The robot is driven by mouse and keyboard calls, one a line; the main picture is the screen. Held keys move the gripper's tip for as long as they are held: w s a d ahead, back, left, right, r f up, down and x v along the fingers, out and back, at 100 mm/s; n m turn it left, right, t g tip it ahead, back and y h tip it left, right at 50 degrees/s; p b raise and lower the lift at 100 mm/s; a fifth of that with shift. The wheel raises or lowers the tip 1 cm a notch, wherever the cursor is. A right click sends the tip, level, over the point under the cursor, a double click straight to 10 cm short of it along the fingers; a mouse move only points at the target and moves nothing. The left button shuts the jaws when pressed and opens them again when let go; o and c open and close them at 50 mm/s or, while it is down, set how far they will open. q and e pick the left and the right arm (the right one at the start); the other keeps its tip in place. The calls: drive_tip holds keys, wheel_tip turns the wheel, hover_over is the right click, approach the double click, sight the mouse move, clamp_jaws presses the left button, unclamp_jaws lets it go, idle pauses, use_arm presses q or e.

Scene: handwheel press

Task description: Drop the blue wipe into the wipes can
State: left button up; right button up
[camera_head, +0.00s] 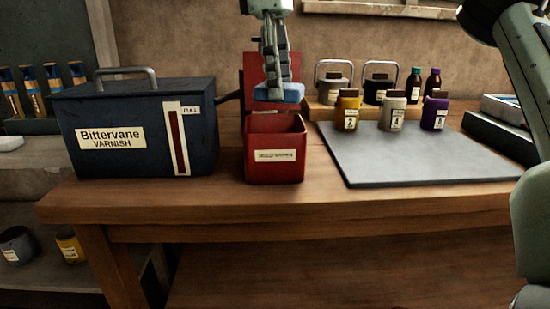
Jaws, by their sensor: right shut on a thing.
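The wipes can (260,166) is a red square box with a pale label, standing near the front edge of the bench. Its red lid (254,75) stands raised behind the opening. My right gripper (275,87) points down and is shut on the blue wipe (291,93). The wipe appears a little above the can's open top, apart from the rim and toward its back. The inside floor of the can is hidden. My left gripper is not in view.
A dark blue varnish box (140,105) with a handle stands left of the can. On the right are a grey mat (425,160) and several small jars, with two handled pots (333,87) behind. The front strip of the wooden bench (330,201) is clear.

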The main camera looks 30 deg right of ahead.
drive_tip(key=o, duration=1.2)
drive_tip(key=r, duration=0.8)
drive_tip(key=w+a+r, duration=0.1)
drive_tip(key=r, duration=0.3)
